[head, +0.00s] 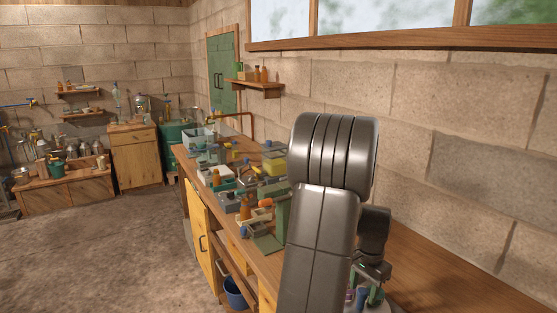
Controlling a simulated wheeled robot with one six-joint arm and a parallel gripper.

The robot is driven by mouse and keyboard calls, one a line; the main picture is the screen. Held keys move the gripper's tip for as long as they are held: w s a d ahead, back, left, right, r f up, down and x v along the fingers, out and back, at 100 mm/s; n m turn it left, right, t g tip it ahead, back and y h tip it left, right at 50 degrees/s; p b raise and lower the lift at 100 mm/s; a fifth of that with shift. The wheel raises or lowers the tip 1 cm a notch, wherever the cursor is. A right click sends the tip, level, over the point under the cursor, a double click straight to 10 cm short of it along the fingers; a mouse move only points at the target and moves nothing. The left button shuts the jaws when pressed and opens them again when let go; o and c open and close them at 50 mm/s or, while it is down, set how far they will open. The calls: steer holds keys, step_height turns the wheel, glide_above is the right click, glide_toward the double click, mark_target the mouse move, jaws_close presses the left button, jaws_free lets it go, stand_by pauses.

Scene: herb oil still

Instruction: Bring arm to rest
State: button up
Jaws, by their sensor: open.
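My arm (329,215) is dark grey and rises in front of the workbench at the right of the head view, folded at a big ribbed joint. Its wrist hangs down behind the forearm. My gripper (371,274) shows small at the lower right, pointing down above the bench top, partly hidden by the forearm. Its jaws are open, and I see nothing held in it. Small items with green and purple parts (362,297) are just below it; I cannot tell whether they touch it.
The long wooden workbench (430,285) runs along the block wall, crowded left of my arm and bare at the right. An orange-handled tool (265,203) and a grey-blue tub (197,139) stand on it. A blue bucket (235,292) sits below. The floor (110,245) at left is clear.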

steer(key=n+p, duration=0.1)
steer(key=n, duration=0.6)
stand_by(0.4)
